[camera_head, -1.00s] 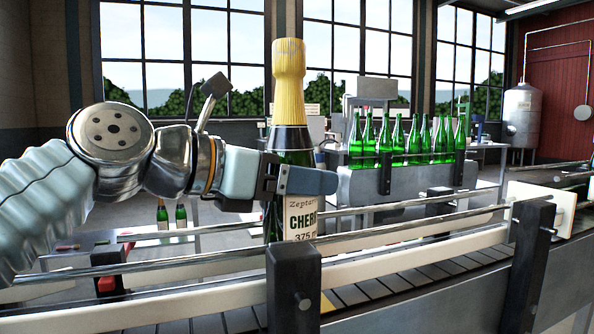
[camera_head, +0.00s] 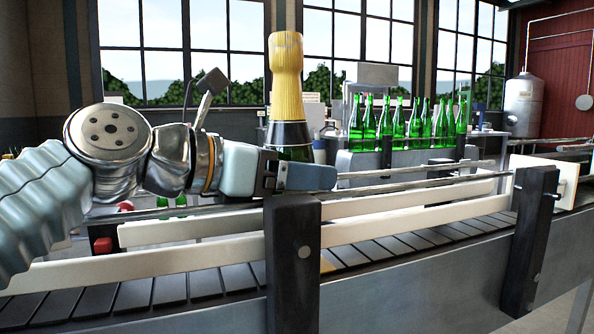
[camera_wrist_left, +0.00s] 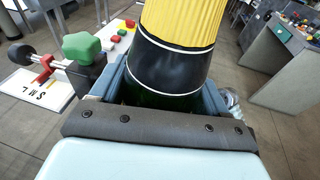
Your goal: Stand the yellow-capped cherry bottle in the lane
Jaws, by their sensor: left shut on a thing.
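The cherry bottle (camera_head: 286,80) has a yellow foil cap and a black band at its neck. My left gripper (camera_head: 305,177) is shut around the bottle below the cap. In the left wrist view, the yellow cap (camera_wrist_left: 183,22) and dark neck lie between the blue-grey fingers. The lane (camera_head: 400,247) is a conveyor of dark slats between pale side rails. My right gripper is not in view.
Dark posts (camera_head: 291,255) and (camera_head: 530,240) stand along the lane's near side. Several green bottles (camera_head: 405,125) stand on a machine behind. The lane's slats right of the bottle are empty. A green knob (camera_wrist_left: 81,47) shows in the left wrist view.

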